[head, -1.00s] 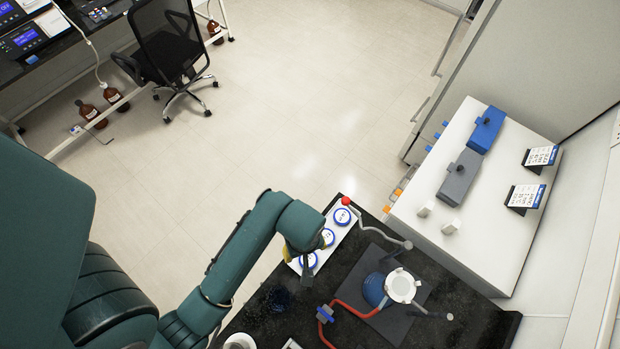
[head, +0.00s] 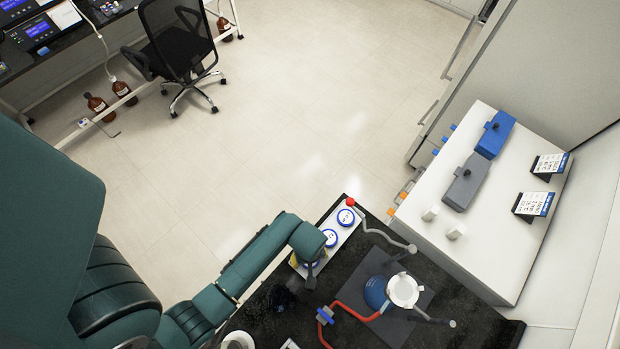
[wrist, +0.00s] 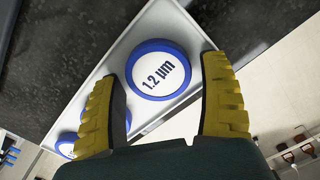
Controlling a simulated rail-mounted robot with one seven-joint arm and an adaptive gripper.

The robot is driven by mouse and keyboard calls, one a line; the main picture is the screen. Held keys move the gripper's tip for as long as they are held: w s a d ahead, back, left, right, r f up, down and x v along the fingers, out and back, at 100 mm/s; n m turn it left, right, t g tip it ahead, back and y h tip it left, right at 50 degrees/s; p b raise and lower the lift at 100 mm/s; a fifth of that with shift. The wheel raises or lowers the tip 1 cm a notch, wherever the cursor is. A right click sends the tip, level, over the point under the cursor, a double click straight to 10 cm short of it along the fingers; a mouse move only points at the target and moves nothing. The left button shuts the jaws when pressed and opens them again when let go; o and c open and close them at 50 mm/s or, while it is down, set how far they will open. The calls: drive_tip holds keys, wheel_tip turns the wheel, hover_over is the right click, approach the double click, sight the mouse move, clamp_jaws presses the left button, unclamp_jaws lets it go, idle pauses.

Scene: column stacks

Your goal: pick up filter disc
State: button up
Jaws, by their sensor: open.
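Several white filter discs with blue rims lie in a row on a white tray (head: 352,232) at the bench edge. In the head view one disc (head: 346,217) is at the far end and another (head: 331,238) is beside my wrist; a third is mostly hidden by my arm. In the wrist view a disc marked "1.2 µm" (wrist: 158,70) lies flat on the tray, between and beyond my open yellow fingertips. My gripper (wrist: 163,76) holds nothing. A further disc (wrist: 67,145) shows partly behind the left finger. In the head view my gripper (head: 311,276) hangs over the tray's near end.
A blue flask (head: 376,292) with a white top (head: 403,290) and a red tube (head: 352,310) stands right of the tray. A white cabinet (head: 520,250) bounds the right; open floor lies beyond the bench.

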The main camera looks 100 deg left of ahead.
drive_tip(key=c, duration=0.7)
drive_tip(key=shift+o, duration=0.2)
